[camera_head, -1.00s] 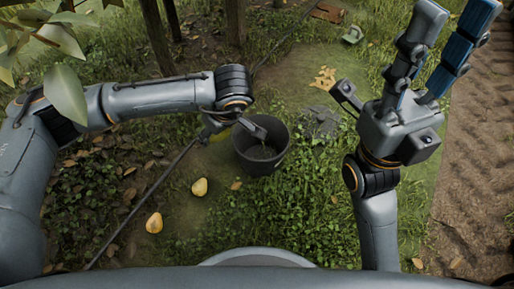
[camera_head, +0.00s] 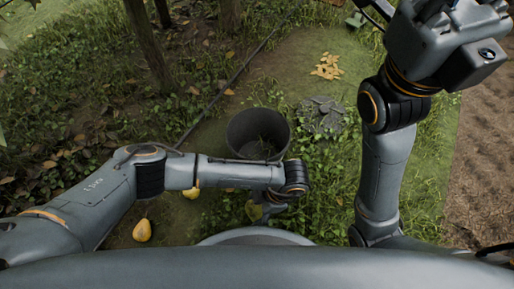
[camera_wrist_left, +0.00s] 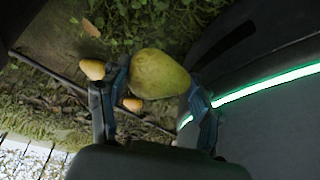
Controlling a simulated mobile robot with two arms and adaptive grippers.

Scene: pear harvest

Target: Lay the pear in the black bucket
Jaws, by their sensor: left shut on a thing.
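A yellow-green pear (camera_wrist_left: 158,73) is between the fingers of my left gripper (camera_wrist_left: 158,88), which is shut on it.
A yellow pear (camera_head: 142,230) lies on the ground at the lower left. Another pear (camera_head: 190,193) is partly hidden by my left arm. A thin dark hose (camera_head: 222,92) runs left of the bucket. Tree trunks (camera_head: 150,45) stand at the upper left. Grass lies right of the bucket.

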